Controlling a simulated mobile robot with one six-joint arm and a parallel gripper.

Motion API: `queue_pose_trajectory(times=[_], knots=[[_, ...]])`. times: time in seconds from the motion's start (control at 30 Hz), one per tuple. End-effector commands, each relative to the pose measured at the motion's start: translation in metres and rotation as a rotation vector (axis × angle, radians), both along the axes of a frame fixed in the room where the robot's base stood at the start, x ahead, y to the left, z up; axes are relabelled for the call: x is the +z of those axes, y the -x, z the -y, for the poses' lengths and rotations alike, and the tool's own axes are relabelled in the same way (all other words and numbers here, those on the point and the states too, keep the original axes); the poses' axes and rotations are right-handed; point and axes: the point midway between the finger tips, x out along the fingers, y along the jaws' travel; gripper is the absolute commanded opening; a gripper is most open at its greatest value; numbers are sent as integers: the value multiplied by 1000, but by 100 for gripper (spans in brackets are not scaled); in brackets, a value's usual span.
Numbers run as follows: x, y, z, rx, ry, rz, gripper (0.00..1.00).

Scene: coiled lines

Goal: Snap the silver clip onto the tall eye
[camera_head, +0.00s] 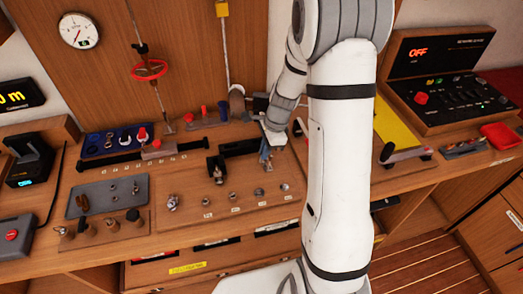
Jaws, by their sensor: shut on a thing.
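My gripper (266,156) points down over the bench, just left of my white arm. It is shut on a small grey thing that looks like the silver clip, though it is too small and too covered to make out clearly. The gripper is beside the right end of a black bracket (240,148). Below and left of it, a wooden board (240,208) carries a row of small metal fittings (232,195) and a taller silver one (218,178). I cannot tell which fitting is the tall eye.
A grey tray (122,190) with small parts lies at the left, with a blue tray (112,140) behind it. A red-ringed rod (150,70) leans at the back. A control box (440,80) and a red tray (502,136) stand at the right. My arm hides the bench's middle right.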

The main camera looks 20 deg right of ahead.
Motion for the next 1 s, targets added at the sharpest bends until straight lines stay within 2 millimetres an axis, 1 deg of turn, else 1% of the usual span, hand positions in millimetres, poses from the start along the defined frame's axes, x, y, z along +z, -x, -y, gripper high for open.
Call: queue_pose_trajectory(times=[0.03,0.6,1.0], knots=[[5,-4,7,-3,10,15,0],[20,-3,9,-2,5,7,0],[20,-3,9,-2,5,6,0]])
